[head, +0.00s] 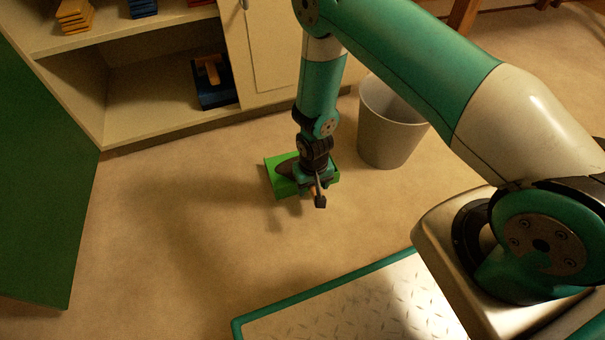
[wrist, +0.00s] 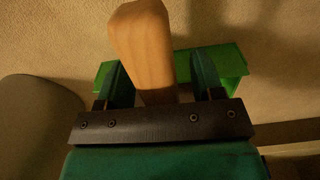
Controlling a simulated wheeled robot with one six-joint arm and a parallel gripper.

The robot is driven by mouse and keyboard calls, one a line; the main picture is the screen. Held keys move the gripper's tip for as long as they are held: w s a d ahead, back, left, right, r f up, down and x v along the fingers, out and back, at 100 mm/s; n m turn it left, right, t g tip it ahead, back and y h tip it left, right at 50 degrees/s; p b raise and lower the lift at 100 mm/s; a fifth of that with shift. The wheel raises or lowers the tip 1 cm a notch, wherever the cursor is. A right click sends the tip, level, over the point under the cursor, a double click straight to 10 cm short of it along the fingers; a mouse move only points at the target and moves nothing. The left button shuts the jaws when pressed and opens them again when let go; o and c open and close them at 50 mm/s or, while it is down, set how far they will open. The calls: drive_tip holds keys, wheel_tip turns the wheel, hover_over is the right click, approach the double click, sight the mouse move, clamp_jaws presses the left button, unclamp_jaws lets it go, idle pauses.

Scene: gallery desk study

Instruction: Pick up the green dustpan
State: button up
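The green dustpan (head: 272,178) lies on the floor in front of the open cabinet, partly hidden by my gripper (head: 317,188) directly above it. In the wrist view its green body (wrist: 236,62) shows behind and to both sides of my gripper (wrist: 156,66). Its wooden handle (wrist: 143,40) stands up between the two fingers, with a small gap visible on each side. The fingers are open around the handle. In the head view only a small part of the handle shows beside the dark fingers.
A grey waste bin (head: 391,125) stands close to the right of the dustpan and also shows in the wrist view (wrist: 35,130). A blue dustpan (head: 215,93) with an orange handle lies on the cabinet's lower shelf (head: 150,95). A green door (head: 45,180) stands open at left.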

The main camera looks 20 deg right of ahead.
clamp_jaws()
